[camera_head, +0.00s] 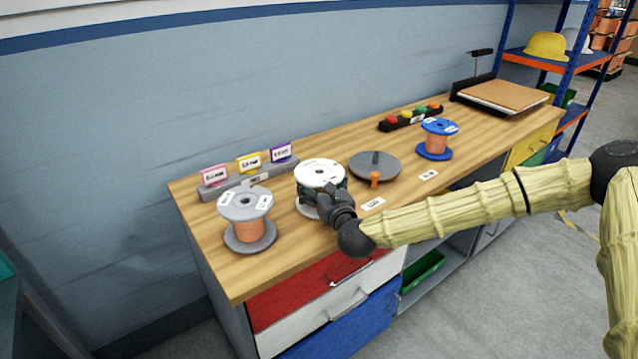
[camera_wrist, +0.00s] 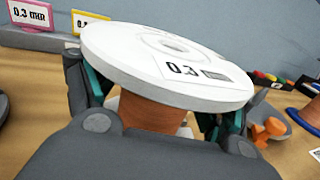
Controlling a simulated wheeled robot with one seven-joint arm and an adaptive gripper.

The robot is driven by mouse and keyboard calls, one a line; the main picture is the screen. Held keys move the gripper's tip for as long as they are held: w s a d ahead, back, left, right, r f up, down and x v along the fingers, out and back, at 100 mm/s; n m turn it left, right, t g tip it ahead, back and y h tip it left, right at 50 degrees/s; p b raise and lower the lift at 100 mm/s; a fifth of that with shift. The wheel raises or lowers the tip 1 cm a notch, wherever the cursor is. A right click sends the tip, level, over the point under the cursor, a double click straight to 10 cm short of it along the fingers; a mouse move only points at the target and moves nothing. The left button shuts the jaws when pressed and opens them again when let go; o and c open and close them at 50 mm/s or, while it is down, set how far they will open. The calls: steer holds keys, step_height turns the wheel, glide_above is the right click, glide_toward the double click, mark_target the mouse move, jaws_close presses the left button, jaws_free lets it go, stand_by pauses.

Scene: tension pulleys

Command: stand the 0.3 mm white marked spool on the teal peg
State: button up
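The white spool marked 0.3 (camera_head: 320,173) stands upright on the bench, with copper-coloured wire under its top flange. The flange (camera_wrist: 165,62) fills the middle of the wrist view. My gripper (camera_head: 334,200) is at the spool, with teal-padded fingers (camera_wrist: 155,108) on both sides of the wire core, below the flange. Whether the pads press on the core cannot be told. Just right of the spool is a grey round base with a dark upright post (camera_head: 376,160) and an orange knob (camera_head: 375,179) in front. No clearly teal peg shows.
A grey-flanged copper spool (camera_head: 247,218) stands at left, and a blue one (camera_head: 437,138) at right. A rack with pink, yellow and purple cards (camera_head: 249,172) stands behind. A strip with coloured knobs (camera_head: 411,118) and a tray with a brown board (camera_head: 503,96) are farther right.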

steer(key=shift+s, duration=0.1)
steer(key=v, duration=1.2)
steer(key=shift+d, duration=0.1)
